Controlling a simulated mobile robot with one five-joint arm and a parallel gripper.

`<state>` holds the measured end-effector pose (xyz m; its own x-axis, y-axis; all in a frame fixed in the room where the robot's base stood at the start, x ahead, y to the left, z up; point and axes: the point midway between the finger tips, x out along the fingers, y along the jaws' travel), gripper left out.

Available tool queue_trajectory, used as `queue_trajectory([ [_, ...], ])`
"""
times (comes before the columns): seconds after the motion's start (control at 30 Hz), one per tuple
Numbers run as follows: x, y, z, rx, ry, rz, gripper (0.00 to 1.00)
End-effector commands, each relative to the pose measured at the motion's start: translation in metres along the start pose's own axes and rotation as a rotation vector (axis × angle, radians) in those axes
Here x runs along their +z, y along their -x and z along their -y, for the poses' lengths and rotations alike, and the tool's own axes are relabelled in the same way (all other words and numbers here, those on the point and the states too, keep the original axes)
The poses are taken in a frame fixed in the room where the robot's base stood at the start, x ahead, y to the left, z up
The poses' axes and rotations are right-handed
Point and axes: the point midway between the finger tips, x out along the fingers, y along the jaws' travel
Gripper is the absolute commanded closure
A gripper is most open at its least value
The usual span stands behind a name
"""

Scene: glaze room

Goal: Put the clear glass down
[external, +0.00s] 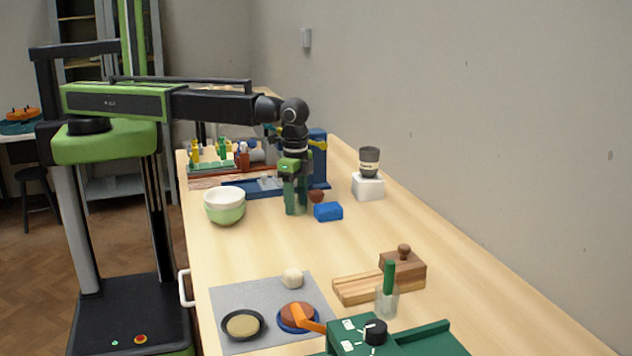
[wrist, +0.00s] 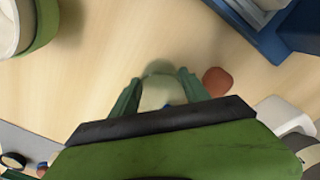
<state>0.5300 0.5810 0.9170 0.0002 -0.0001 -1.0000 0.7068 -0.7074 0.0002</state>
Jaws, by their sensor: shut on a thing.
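My gripper (external: 296,208) points down over the middle of the long wooden table. Its green fingers are shut on the clear glass (external: 298,196), which shows only faintly between them. In the wrist view the glass (wrist: 158,92) sits between the two fingertips (wrist: 155,98), seen from above and partly covered by my gripper. The glass is upright and its base is at or very close to the tabletop; I cannot tell whether it touches.
Stacked bowls (external: 225,206) stand to the left. A blue stand (external: 318,160) is behind. A white block (external: 367,187) bears a grey jar (external: 369,160).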

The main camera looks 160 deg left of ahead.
Motion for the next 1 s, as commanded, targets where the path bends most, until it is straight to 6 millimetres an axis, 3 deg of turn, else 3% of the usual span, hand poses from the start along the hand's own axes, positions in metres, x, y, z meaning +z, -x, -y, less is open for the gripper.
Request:
queue_trajectory([
  [0.27,0.000,-0.002,0.000,0.000,0.000,0.000,0.96],
  [0.3,0.000,-0.001,0.000,0.000,0.000,0.000,0.44],
  [0.43,0.000,0.000,0.000,0.000,0.000,0.000,0.27],
  [0.77,0.000,0.001,0.000,0.000,0.000,0.000,0.25],
  [1.0,0.000,0.025,0.000,0.000,0.000,0.000,0.25],
])
